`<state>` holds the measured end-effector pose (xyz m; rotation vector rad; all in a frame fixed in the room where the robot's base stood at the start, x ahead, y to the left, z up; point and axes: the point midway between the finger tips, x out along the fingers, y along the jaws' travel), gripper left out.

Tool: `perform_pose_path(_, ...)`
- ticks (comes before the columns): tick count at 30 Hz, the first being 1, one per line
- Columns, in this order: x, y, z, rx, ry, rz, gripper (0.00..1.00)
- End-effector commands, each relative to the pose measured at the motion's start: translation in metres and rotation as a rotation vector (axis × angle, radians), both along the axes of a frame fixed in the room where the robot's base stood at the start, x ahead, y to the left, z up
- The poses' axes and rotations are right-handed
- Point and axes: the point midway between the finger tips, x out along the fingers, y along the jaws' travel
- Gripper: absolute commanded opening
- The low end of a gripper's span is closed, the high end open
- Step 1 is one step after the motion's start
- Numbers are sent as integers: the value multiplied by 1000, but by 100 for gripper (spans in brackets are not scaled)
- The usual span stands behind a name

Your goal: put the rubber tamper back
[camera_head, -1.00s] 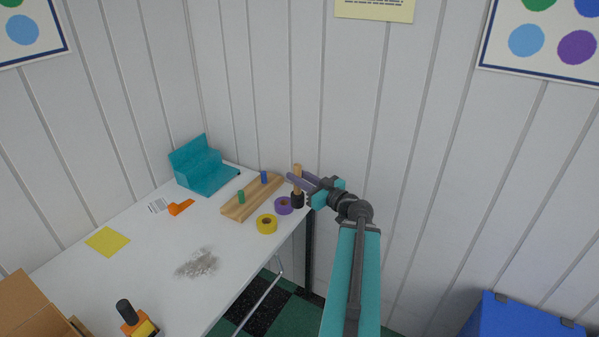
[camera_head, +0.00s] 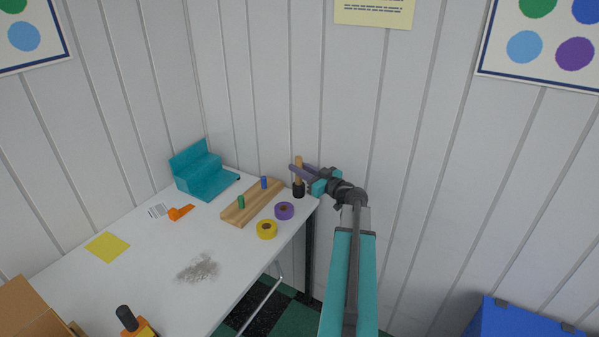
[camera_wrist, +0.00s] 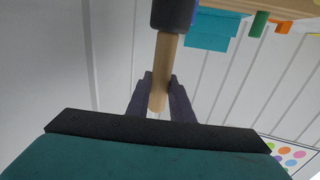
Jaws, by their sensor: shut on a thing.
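The rubber tamper (camera_head: 298,177) has a pale wooden handle and a black rubber head. It is upright, head down, at the far right corner of the white table (camera_head: 140,240). My gripper (camera_head: 300,171) comes from the right and is shut on the wooden handle. The wrist view, which is upside down, shows the handle (camera_wrist: 164,62) between the two dark purple fingers, with the black head (camera_wrist: 173,14) beyond it. I cannot tell whether the head touches the table or hangs just above it. A wooden board (camera_head: 240,212) with a green peg and a blue peg lies left of the tamper.
A purple tape roll (camera_head: 284,211) and a yellow tape roll (camera_head: 266,230) lie near the table's right edge. A teal stepped stand (camera_head: 203,175) is at the back. An orange piece (camera_head: 180,212), a yellow sheet (camera_head: 106,247) and a grey pile (camera_head: 198,268) lie further left. The wall is close behind.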

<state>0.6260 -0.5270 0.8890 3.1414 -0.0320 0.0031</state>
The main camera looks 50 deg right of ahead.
Motion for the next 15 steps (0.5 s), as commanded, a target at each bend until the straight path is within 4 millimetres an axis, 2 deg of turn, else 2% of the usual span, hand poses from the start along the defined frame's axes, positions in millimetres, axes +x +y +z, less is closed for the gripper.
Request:
perform_pose_path(6, 17, -19, -1, 0, -1, 1, 0)
perform_pose_path(15, 26, -28, -3, 0, -1, 1, 0)
